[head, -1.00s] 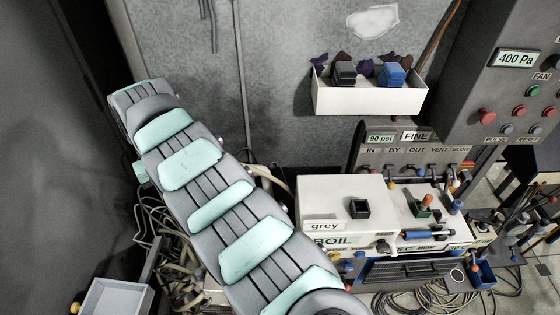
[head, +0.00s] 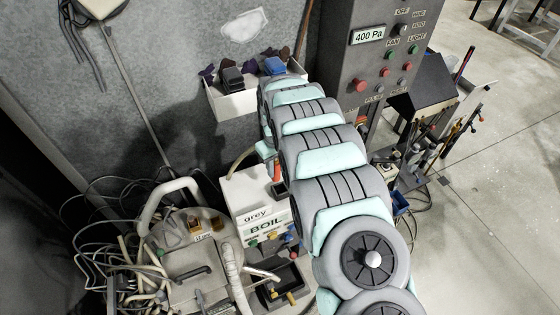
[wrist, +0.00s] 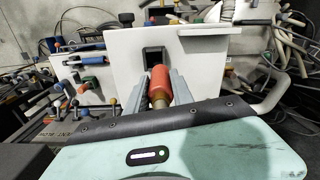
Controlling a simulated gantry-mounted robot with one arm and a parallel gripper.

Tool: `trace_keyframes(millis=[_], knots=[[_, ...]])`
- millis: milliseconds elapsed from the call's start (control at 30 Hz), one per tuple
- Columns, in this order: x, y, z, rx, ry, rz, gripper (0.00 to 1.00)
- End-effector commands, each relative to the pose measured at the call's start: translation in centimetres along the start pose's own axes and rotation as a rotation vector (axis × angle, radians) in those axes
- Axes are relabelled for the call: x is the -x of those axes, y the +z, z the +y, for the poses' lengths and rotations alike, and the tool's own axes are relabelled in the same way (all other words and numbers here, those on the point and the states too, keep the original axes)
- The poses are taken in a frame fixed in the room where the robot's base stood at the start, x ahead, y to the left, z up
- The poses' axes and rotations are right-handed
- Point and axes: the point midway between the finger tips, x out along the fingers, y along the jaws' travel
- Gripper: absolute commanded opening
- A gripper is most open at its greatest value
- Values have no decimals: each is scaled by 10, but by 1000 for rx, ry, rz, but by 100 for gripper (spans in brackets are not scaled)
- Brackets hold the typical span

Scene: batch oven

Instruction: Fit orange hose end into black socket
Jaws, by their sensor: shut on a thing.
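In the wrist view my gripper (wrist: 160,74) is shut on the orange hose end (wrist: 160,80), a short orange cylinder with a brass-coloured part on the near side. The black socket (wrist: 153,54) is a square dark opening on the white box, straight beyond the hose end. The hose end's tip overlaps the socket's near edge in this view; I cannot tell whether they touch. A bit of orange, probably the hose end (head: 277,171), shows beside the arm above the box.
The white box (head: 238,196) carries grey and BOIL labels. A white bin (head: 232,103) on the wall holds dark and blue items. Tangled hoses and cables lie at the left. The control panel (head: 372,60) stands behind my arm. Open floor lies to the right.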

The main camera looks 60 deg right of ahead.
Motion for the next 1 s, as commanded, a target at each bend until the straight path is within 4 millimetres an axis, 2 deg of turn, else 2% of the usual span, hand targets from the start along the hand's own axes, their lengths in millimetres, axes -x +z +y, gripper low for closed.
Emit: trace_keyframes(millis=[133,633,1000], knots=[[-1,8,12,-10,-1,-1,0],[0,9,12,-10,0,2,0],[-20,10,11,-8,-1,0,0]])
